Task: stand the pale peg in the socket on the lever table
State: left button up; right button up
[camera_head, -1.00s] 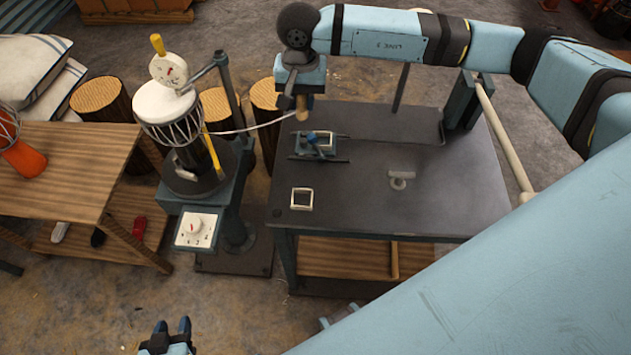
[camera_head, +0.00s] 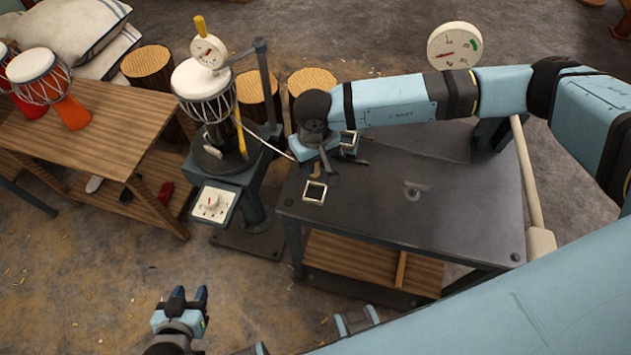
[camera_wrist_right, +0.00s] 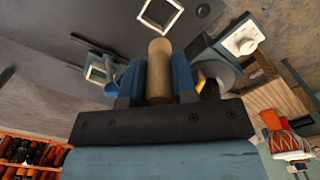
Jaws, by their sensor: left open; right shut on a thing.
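My right gripper (camera_wrist_right: 158,85) is shut on the pale wooden peg (camera_wrist_right: 159,62), which sticks out beyond the fingertips. I cannot tell whether this frame is the socket. My left gripper (camera_head: 188,296) is open and empty, low over the floor.
A second square frame in a blue fixture (camera_head: 350,138) stands behind my right gripper. A drum stand (camera_head: 205,100) with a dial is left of the table. A round gauge (camera_head: 455,46) stands at the back.

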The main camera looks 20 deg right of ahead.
notch_tip(320, 180, down, 10)
jog(key=shift+r+p, duration=0.15)
jog(key=shift+p, duration=0.35)
jog(key=shift+f, duration=0.25)
jog(key=shift+f, duration=0.2)
jog(key=o, duration=0.9)
jog(key=shift+r, duration=0.1)
